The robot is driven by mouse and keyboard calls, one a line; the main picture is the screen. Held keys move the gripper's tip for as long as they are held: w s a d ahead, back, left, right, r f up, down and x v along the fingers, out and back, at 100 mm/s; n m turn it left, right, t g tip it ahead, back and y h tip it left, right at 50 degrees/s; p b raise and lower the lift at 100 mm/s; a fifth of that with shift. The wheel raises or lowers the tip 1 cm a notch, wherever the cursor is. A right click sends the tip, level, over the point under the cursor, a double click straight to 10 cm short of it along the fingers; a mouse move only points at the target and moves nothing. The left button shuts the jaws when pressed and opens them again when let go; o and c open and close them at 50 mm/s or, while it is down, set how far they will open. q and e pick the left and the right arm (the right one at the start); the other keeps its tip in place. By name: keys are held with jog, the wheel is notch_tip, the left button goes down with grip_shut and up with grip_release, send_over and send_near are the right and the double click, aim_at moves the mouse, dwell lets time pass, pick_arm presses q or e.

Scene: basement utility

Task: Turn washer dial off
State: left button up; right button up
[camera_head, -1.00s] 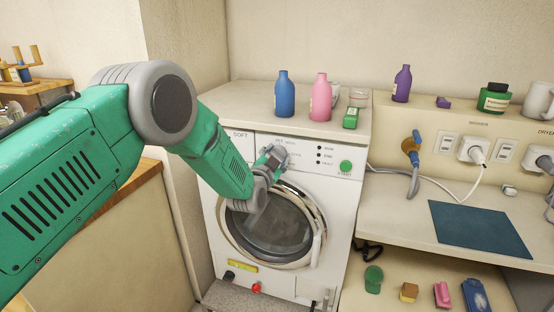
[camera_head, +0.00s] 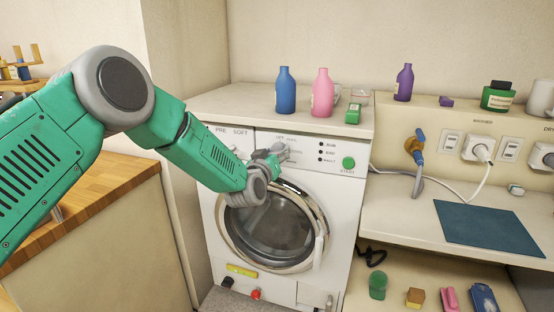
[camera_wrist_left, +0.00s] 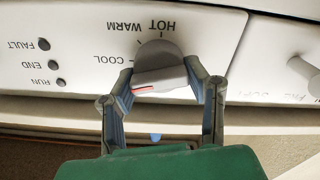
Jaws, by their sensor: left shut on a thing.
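The washer (camera_head: 345,205) stands in the middle of the head view, with its round door shut. Its grey dial (camera_wrist_left: 158,62) is on the white front panel, close up and upside down in the left wrist view. HOT, WARM and COOL are printed around it, and a red line marks its grip bar. My left gripper (camera_head: 274,156) is at the dial in the head view. In the left wrist view, its two fingers (camera_wrist_left: 166,84) are shut on the dial's bar, one on each side. The head view shows the dial only partly. My right gripper is not in view.
A green start button (camera_head: 348,163) sits to the right of the dial. A second knob (camera_wrist_left: 303,75) shows at the wrist view's right edge. Blue (camera_head: 286,90) and pink (camera_head: 322,93) bottles stand on the washer. A shelf (camera_head: 400,215) with sockets lies to the right.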

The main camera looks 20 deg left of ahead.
pick_arm(q)
jog(key=n+b, duration=0.1)
jog(key=n, duration=0.1)
jog(key=f+n+b, duration=0.1)
jog(key=shift+s+f+n, duration=0.1)
jog(key=shift+s+n, duration=0.05)
jog(key=shift+n, duration=0.25)
jog(key=n+b, duration=0.2)
jog(key=n, duration=0.1)
jog(key=shift+f+n, duration=0.1)
jog(key=shift+n, duration=0.2)
jog(key=n+b, duration=0.3)
jog(key=n, duration=0.1)
jog(key=shift+n+b, duration=1.3)
jog(key=shift+n, duration=0.3)
jog(key=o, duration=1.2)
jog(key=shift+r, duration=0.25)
jog(key=shift+a+r, duration=0.1)
